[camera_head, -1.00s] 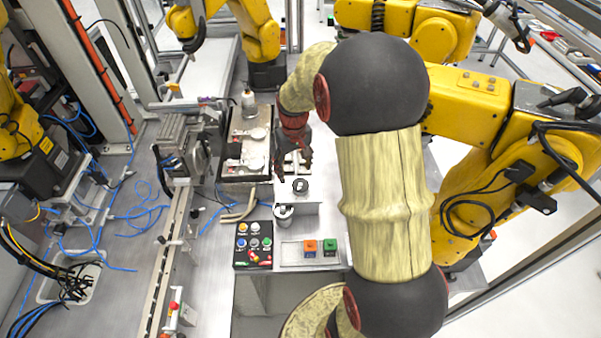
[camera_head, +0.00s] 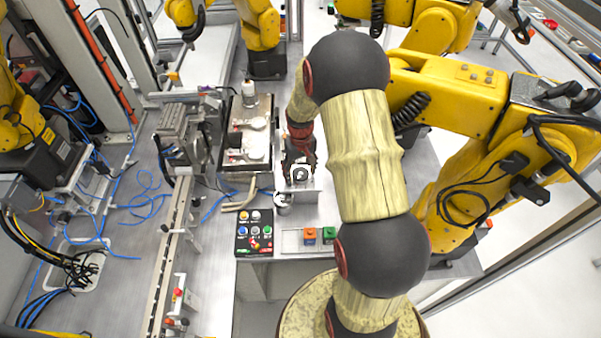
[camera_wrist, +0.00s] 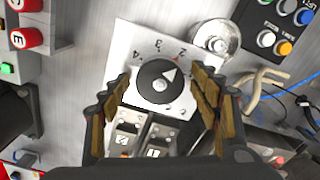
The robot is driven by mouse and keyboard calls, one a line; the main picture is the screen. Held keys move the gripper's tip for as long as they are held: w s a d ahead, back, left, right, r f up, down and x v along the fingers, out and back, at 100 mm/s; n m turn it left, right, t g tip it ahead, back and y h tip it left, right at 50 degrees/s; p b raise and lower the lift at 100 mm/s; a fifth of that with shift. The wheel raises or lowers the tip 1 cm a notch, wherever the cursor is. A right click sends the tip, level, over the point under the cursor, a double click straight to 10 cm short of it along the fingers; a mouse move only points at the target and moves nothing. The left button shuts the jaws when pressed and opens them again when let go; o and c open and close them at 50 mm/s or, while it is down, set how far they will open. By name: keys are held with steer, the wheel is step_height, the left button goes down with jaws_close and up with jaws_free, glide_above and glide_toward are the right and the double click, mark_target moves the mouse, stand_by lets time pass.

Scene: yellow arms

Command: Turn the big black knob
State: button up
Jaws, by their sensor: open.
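The big black knob (camera_wrist: 158,84) is round, with a white pointer, on a white plate (camera_wrist: 150,48) marked with numbers. In the wrist view the pointer aims up and to the right, near the red mark. In the head view the knob (camera_head: 300,174) sits on the small box in the middle of the bench. My gripper (camera_wrist: 158,100) is open, with one finger on each side of the knob. It also shows in the head view (camera_head: 299,160), just over the knob. I cannot tell whether the fingers touch it.
A metal cylinder (camera_head: 282,200) stands close to the plate. A black button panel (camera_head: 254,233) and a tray with orange (camera_head: 310,235) and green (camera_head: 329,234) blocks lie in front. Yellow robot arms (camera_head: 430,85) stand at the right. Beige hoses (camera_head: 240,196) lie left of the knob.

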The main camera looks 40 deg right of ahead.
steer(key=c, duration=0.3)
steer(key=c, duration=0.8)
steer(key=shift+c, duration=0.2)
steer(key=shift+m, duration=0.3)
steer(key=m, duration=0.3)
steer(key=shift+m, duration=2.6)
steer(key=o, duration=1.1)
